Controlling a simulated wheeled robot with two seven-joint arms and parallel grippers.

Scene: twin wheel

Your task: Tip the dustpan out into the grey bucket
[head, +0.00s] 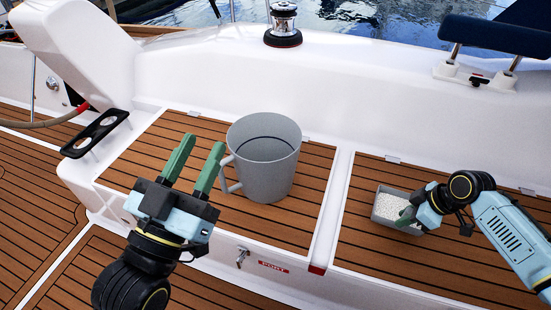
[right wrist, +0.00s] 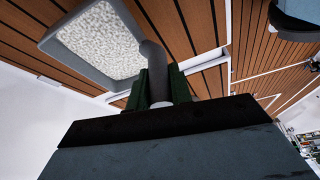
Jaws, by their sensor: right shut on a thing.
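The grey bucket (head: 265,165) stands upright on the slatted wooden seat, its handle on the left side. The grey dustpan (head: 385,220) is at the right, over the right-hand seat panel, full of white granules (head: 395,205). My right gripper (head: 408,214) is shut on the dustpan's handle. In the right wrist view the dustpan (right wrist: 133,72) shows with its granules, and its round handle (right wrist: 155,70) sits between my right gripper's fingers (right wrist: 160,85). I cannot tell whether the dustpan touches the seat. My left gripper (head: 194,163) is open and empty, left of the bucket near its handle.
A white moulded ridge (head: 334,215) divides the two seat panels between bucket and dustpan. A white wall with a winch (head: 284,22) rises behind. A blue padded rail (head: 495,35) is at the upper right. The wood around the bucket is clear.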

